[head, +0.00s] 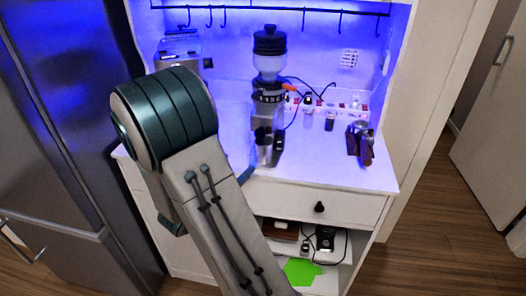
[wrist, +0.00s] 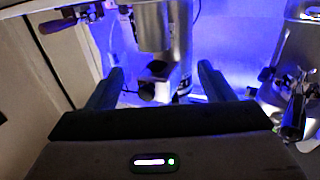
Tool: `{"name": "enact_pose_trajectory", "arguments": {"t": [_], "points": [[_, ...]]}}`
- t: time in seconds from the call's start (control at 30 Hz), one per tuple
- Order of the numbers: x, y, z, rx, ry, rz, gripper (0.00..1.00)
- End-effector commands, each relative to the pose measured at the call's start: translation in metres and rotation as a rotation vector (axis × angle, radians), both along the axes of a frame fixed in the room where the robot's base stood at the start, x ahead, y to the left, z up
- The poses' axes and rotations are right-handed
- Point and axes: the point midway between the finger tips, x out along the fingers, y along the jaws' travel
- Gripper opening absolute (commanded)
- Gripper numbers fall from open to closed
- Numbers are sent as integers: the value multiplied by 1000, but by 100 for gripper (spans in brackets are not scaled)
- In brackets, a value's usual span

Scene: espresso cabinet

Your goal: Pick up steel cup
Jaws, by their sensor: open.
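The steel cup (head: 264,151) stands upright at the foot of the coffee grinder (head: 269,95), near the front of the white counter. In the wrist view, which looks upside down, the shiny steel cup (wrist: 153,26) shows at the top centre, in front of the grinder body. My gripper (wrist: 161,70) is open, with its two dark fingers apart on either side of the picture's middle. Nothing is held between the fingers. The cup lies beyond the fingertips in that view. In the head view my arm covers most of the gripper.
A portafilter with a wooden handle (head: 361,142) stands at the counter's right. An espresso machine (head: 180,48) is at the back left, partly behind my arm. A power strip (head: 343,108) with cables lies along the back. The counter's front right (head: 335,171) is clear.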

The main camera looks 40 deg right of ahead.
Motion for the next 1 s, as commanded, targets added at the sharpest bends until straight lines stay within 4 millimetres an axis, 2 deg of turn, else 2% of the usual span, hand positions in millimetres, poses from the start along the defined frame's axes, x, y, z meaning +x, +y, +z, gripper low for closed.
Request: {"name": "enact_pose_trajectory", "arguments": {"t": [0.17,0.4,0.7,1.0], "points": [[2,-21,2,-23,3,-26,75],[16,-65,3,-21,3,-24,75],[23,-89,2,-20,4,-21,75],[32,-128,2,-21,3,-21,75]]}}
